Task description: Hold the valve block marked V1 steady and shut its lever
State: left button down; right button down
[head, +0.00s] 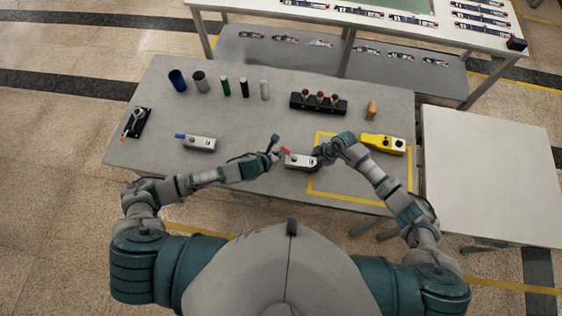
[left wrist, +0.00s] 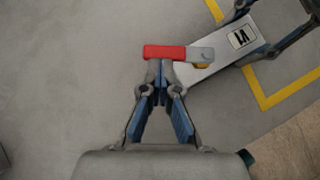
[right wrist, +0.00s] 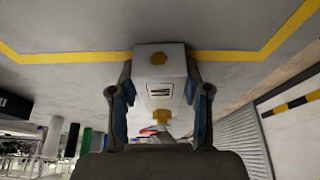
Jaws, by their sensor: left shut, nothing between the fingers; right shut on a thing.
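The valve block V1 (head: 301,162) is pale, with its label showing in the left wrist view (left wrist: 222,53). Its red-handled lever (left wrist: 178,53) extends past the block's end, at a slant to the block's length. My left gripper (left wrist: 161,68) is shut and empty, its fingertips against or very close to the red handle; contact is unclear. It also shows in the head view (head: 276,151). My right gripper (right wrist: 160,92) is shut on the block's sides, one finger on each side. In the right wrist view the lever (right wrist: 150,130) is mostly hidden.
A block with a blue lever (head: 198,143) lies left. A yellow device (head: 382,144) sits right, by the yellow taped outline (head: 313,181). Several cylinders (head: 225,87), a dark rack (head: 318,104) and an orange-brown object (head: 371,109) stand behind. A clamp-like tool (head: 135,122) lies far left.

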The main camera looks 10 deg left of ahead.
pick_arm(q)
jog(key=shift+w, duration=0.55)
jog(key=shift+w+d+m+g+h, duration=0.15)
jog(key=shift+w+m+g+h, duration=0.2)
jog(key=shift+w+m, duration=0.4)
jog(key=shift+w+d, duration=0.6)
jog(key=shift+w, duration=0.2)
jog(key=shift+s+d, duration=0.1)
jog(key=shift+s, duration=0.05)
